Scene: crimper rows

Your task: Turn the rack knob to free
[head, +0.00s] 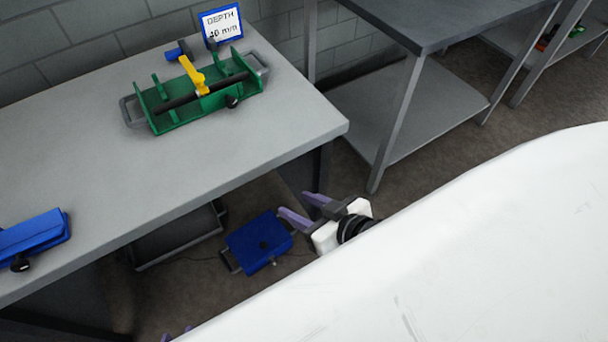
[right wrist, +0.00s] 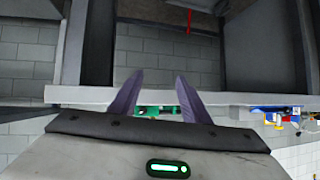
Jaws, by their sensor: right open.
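The green rack (head: 195,97) stands on the grey table with a dark rod along it and a yellow arm (head: 192,75) across it. A black knob (head: 233,101) sits on its near side toward the right end; its setting is too small to read.
A sign reading "DEPTH 40 mm" (head: 221,24) stands behind the rack. A blue tool with a black knob (head: 34,235) lies at the table's left. A blue case (head: 258,243) is below the table. A white surface (head: 450,260) fills the lower right. A metal shelf bench (head: 430,25) stands right.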

